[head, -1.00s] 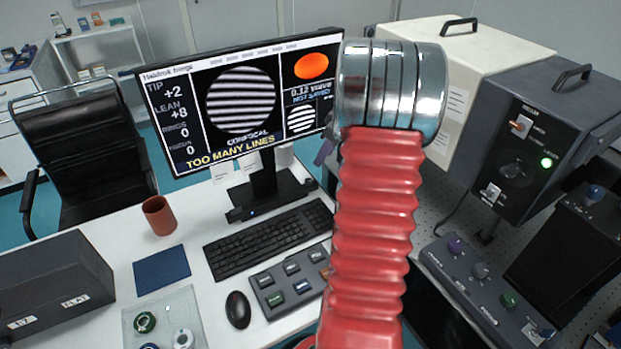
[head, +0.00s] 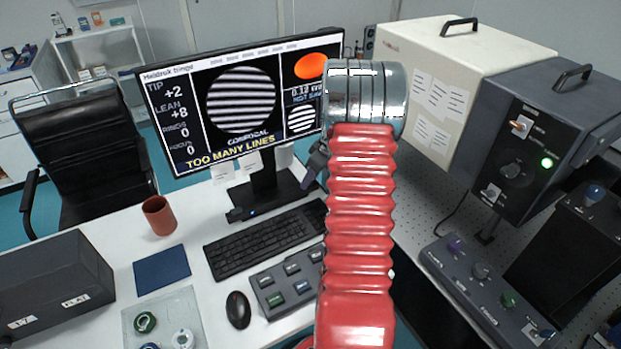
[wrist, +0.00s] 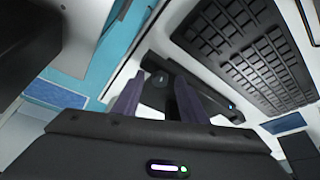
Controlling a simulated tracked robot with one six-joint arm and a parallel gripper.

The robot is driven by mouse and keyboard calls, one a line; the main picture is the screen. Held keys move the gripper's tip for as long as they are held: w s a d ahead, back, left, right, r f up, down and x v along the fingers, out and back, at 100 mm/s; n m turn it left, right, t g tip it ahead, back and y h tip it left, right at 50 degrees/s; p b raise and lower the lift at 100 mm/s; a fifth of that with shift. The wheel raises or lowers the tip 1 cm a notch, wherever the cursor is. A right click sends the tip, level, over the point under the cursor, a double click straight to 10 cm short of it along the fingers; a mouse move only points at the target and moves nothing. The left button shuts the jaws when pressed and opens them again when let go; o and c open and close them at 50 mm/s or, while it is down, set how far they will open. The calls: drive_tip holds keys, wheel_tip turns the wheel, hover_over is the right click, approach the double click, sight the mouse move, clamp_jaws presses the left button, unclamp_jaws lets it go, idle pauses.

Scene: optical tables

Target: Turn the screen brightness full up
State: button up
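The monitor (head: 240,100) stands on the white desk with its screen lit, showing striped fringes and yellow text. Its dark base (head: 262,205) has a small blue light at the left and a small round knob (head: 309,183) at the right end. In the wrist view the knob (wrist: 160,79) appears between my fingertips. My gripper (wrist: 160,77) is open, its two purple fingers apart with nothing held. In the head view only a purple-grey part of my gripper (head: 317,165) shows beside the knob; my red arm hides the rest. I cannot tell whether the fingers touch the knob.
The keyboard (head: 262,240), mouse (head: 238,309) and button box (head: 285,284) lie in front of the base. A brown cup (head: 159,215) and blue notebook (head: 162,269) are at the left. Grey equipment (head: 515,150) stands at the right.

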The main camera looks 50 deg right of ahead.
drive_tip(key=shift+c, duration=0.4)
drive_tip(key=c, duration=0.9)
drive_tip(key=shift+a, duration=0.15)
clamp_jaws()
drive_tip(key=shift+f, duration=0.1)
